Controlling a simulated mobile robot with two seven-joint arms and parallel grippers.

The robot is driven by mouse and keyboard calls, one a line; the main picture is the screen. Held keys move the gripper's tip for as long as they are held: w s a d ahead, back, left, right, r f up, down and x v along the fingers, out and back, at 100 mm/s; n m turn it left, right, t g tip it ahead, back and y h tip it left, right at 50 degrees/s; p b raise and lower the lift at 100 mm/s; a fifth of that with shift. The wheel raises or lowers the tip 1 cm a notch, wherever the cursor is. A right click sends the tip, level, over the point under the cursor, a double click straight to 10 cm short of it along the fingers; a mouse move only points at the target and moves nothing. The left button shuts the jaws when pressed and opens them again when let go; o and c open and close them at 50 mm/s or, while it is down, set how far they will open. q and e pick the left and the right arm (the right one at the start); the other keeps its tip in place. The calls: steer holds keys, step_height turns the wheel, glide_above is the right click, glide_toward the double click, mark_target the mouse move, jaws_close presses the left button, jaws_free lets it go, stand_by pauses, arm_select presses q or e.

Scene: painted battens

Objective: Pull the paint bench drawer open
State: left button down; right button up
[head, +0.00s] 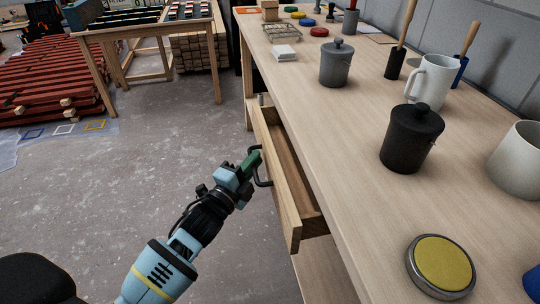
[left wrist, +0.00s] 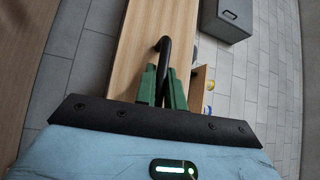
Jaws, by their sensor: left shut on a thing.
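The paint bench drawer (head: 283,178) is a light wooden drawer under the bench top, standing partly out with its inside showing. Its front also fills the middle of the left wrist view (left wrist: 140,45). A dark bar handle (head: 264,182) is fixed to the drawer front, and it shows in the left wrist view (left wrist: 163,45) too. My left gripper (head: 253,163), with green fingers, is shut on the handle; the fingers (left wrist: 162,85) lie on both sides of the bar in the left wrist view. My right gripper is not in view.
The paint bench (head: 350,190) carries a black lidded pot (head: 411,138), a grey lidded pot (head: 336,65), a white mug (head: 431,82) and a yellow-topped tin (head: 442,264). Red battens (head: 50,80) lie at the far left. The concrete floor (head: 120,180) left of the drawer is clear.

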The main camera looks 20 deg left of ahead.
arm_select(q)
steer(key=s+a+p, duration=0.3)
steer(key=s+a, duration=0.7)
steer(key=a, duration=0.4)
steer(key=shift+a, duration=0.35)
steer(key=c, duration=1.8)
jaws_free()
steer(key=shift+o, duration=0.2)
steer(key=v, duration=0.8)
steer(key=shift+b, duration=0.3)
steer(key=shift+w, duration=0.1)
